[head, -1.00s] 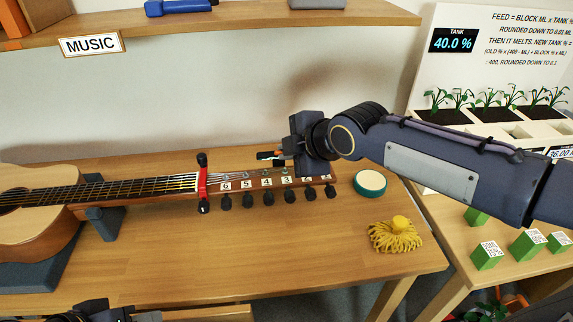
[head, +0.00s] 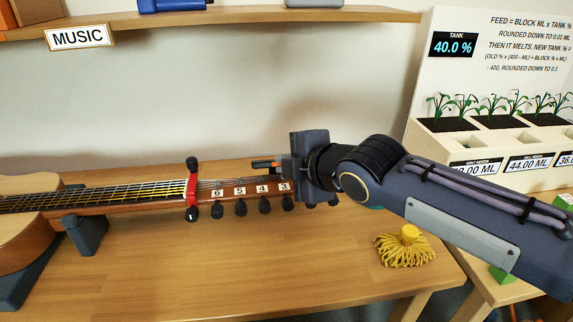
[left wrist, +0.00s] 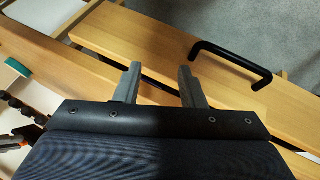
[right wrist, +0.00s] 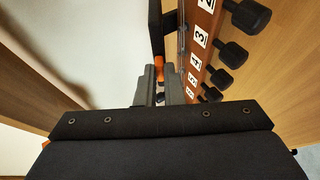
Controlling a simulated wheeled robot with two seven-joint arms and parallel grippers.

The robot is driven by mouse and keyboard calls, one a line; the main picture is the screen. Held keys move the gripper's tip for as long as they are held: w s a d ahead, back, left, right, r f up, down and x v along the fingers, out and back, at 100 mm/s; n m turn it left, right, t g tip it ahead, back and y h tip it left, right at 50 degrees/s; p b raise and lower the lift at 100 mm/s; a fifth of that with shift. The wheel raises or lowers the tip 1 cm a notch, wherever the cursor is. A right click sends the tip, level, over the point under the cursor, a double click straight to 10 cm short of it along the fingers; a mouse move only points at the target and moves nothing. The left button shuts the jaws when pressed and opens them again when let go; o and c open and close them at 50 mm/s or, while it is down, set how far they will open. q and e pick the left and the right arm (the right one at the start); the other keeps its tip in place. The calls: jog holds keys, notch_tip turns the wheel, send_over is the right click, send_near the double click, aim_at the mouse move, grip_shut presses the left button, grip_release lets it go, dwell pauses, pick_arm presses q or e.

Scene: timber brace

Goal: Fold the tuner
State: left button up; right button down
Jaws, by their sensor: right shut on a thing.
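The tuner is a small black and orange piece (head: 265,165) at the back edge of the guitar's headstock (head: 230,199). In the right wrist view its black part (right wrist: 156,28) stands along the headstock's edge, with an orange part (right wrist: 169,70) by the fingertips. My right gripper (head: 286,168) is shut on the tuner, coming from the right; its fingers (right wrist: 162,84) hide most of the grip. My left gripper (left wrist: 157,84) is open and empty above wooden furniture; it is out of the head view.
Numbered labels and black tuning pegs (head: 240,207) line the headstock, close to my right gripper. A red capo (head: 191,188) clamps the neck. A yellow tassel-like object (head: 405,250) lies at right. The table front (head: 250,270) is clear. A shelf (head: 250,18) hangs above.

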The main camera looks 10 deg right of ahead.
jog(key=c, duration=1.5)
grip_release()
jog(key=shift+c, duration=0.2)
jog(key=p+v, duration=0.2)
jog(key=v, duration=0.6)
jog(key=shift+a, duration=0.1)
